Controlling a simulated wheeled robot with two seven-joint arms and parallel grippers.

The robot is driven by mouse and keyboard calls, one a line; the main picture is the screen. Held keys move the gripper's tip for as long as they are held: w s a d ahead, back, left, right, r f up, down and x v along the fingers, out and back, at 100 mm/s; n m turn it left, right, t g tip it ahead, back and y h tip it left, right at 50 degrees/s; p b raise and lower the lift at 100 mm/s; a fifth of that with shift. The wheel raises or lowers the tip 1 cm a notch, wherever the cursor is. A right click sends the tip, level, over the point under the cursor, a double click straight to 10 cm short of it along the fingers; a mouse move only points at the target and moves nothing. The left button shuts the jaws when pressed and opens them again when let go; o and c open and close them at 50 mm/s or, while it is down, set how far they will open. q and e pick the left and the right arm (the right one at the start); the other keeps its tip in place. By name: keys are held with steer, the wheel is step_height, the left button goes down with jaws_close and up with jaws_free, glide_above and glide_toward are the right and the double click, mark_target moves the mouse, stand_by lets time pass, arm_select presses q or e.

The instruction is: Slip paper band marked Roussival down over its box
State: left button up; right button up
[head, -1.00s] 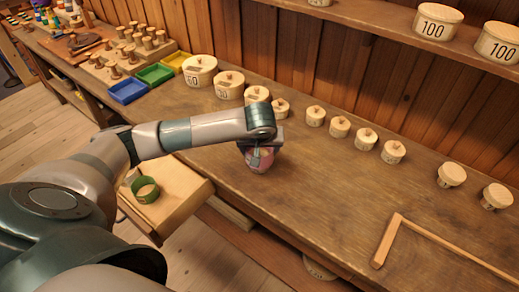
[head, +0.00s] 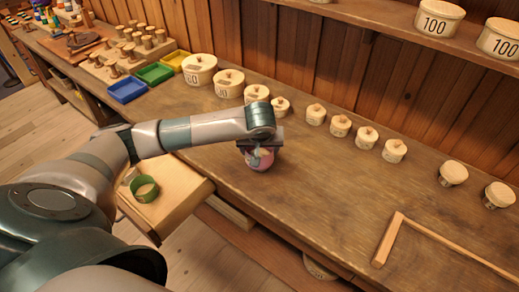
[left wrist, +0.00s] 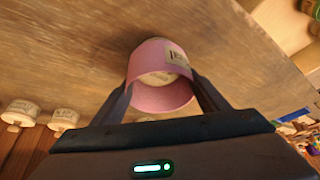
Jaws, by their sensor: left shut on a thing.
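My left gripper (head: 262,150) is low over the middle of the workbench, shut on a pink paper band (head: 259,163). The band also shows in the left wrist view (left wrist: 162,98), between the two fingers, with a pale label on its side whose lettering is too small to read. A pale surface shows inside the band, seemingly the top of a box. I cannot tell how far the band sits down around it. The gripper hides much of the band in the head view. My right gripper is not in view.
Lidded pale boxes (head: 229,82) and smaller ones (head: 366,138) stand in a row along the back. A green band (head: 145,188) lies in the open drawer (head: 176,200). A wooden angle strip (head: 388,240) lies front right. Bench space right of my gripper is clear.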

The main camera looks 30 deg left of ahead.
arm_select(q)
steer(key=shift+f+b, duration=0.2)
steer(key=shift+b, duration=0.25)
stand_by(0.4)
steer(key=o, duration=1.4)
steer(key=shift+o, duration=0.2)
steer(key=shift+r, duration=0.85)
step_height(320, 180, up, 7)
steer(key=p, duration=0.3)
stand_by(0.7)
steer(key=shift+f, duration=0.1)
stand_by(0.9)
